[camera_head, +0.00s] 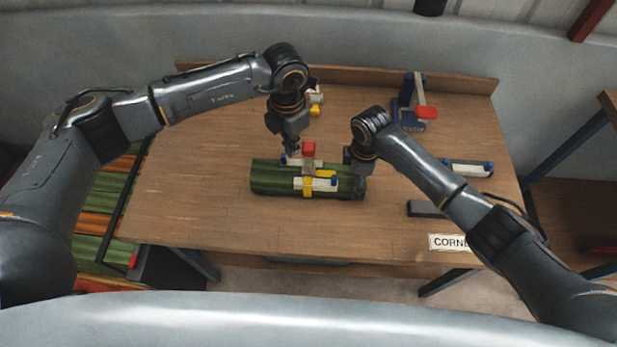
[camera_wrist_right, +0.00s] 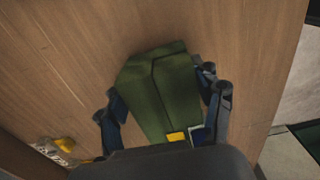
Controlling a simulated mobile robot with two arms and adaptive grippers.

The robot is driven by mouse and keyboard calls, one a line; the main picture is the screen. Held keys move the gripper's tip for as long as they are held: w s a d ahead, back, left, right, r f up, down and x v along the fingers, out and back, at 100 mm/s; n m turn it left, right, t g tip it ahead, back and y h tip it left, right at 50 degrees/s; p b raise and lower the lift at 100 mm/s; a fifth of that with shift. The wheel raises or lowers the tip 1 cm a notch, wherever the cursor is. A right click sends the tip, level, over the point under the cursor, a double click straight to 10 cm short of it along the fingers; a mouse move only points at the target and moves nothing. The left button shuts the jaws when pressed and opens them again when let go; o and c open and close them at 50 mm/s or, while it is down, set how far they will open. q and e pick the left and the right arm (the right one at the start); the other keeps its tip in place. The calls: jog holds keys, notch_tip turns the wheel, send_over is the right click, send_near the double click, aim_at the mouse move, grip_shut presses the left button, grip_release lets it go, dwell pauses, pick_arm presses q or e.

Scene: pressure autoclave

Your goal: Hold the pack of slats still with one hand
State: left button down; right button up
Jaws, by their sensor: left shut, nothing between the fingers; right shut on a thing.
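The pack of green slats (camera_head: 272,178) lies lengthwise across the middle of the wooden table, with a yellow band around it. A red-topped piece (camera_head: 309,149) and white bars with blue ends (camera_head: 316,184) sit at the pack. My right gripper (camera_head: 357,178) is at the pack's right end. In the right wrist view the green slats (camera_wrist_right: 160,85) lie between the two fingers of the right gripper (camera_wrist_right: 158,82), shut on them. My left gripper (camera_head: 292,152) points down just behind the pack, shut and empty; its fingertips are small, and contact with the white bar there is unclear.
A blue stand with a red part (camera_head: 426,113) is at the table's back right. A white bar with blue ends (camera_head: 467,168) lies at the right. A white and yellow piece (camera_head: 315,103) is behind my left gripper. The table's left and front are clear.

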aim_at(313, 146)
pick_arm(q)
jog(key=shift+d, duration=0.1)
jog(key=shift+d+f, duration=0.2)
jog(key=shift+d, duration=1)
jog(key=shift+d+f, duration=0.15)
jog(key=shift+d, duration=1)
jog(key=shift+a+r, duration=0.2)
jog(key=shift+a, duration=1.05)
jog(key=shift+a+r, duration=0.15)
jog(key=shift+a, duration=1.05)
jog(key=shift+d, duration=0.1)
jog(key=shift+r, duration=0.1)
notch_tip(313, 146, up, 8)
jog(key=a, duration=0.1)
dwell(0.5)
jog(key=shift+a, duration=0.1)
